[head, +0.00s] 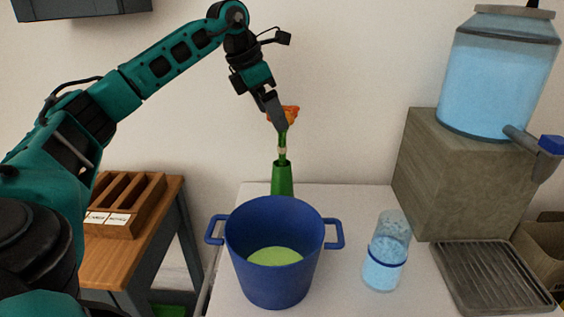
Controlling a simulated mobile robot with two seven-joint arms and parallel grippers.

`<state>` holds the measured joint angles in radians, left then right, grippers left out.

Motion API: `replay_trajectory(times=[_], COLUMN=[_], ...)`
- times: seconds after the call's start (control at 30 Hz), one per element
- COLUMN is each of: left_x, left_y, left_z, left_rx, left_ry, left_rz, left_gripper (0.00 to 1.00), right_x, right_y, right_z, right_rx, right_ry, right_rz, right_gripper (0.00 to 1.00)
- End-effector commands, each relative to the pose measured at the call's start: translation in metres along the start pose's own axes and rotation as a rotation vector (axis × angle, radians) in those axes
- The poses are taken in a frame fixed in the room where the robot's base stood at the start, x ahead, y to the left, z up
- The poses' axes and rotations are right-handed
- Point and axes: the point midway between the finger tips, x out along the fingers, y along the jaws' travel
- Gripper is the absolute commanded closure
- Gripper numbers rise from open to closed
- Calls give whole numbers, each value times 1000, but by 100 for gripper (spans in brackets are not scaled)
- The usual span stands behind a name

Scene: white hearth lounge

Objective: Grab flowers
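An orange flower (291,115) on a green stem stands upright above the narrow neck of a green vase (283,180) at the back of the white table. A small pale band shows partway down the stem. My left gripper (281,127) reaches down from the upper left and its fingers are at the flower, overlapping the bloom and upper stem. The fingers show edge-on, so whether they are closed on the stem is unclear. The lower part of the vase is hidden behind the blue pot. My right gripper is out of view.
The blue pot (272,285) with light green contents stands in front of the vase. A glass of blue liquid (384,270), a water dispenser (499,75) on a block (462,180) and a drip grate (492,277) are right. A wooden box (128,205) sits on a side table at left.

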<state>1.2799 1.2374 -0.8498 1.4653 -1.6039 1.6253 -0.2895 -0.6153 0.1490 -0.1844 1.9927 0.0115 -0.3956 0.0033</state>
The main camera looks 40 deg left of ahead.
Motion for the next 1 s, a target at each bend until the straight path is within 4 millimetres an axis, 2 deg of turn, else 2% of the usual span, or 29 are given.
replay_trajectory(times=[0.4, 0.7, 1.0], left_x=[50, 54, 54], left_y=[1, 1, 1], left_z=[-2, -2, -2], left_rx=[-1, -1, -1], left_ry=[1, 0, 0], left_rz=[-1, 0, 0], left_gripper=[0, 1, 30], right_x=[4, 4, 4], right_y=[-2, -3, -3], right_z=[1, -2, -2], right_rx=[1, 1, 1], right_ry=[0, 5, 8], right_rz=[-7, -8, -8], right_gripper=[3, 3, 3])
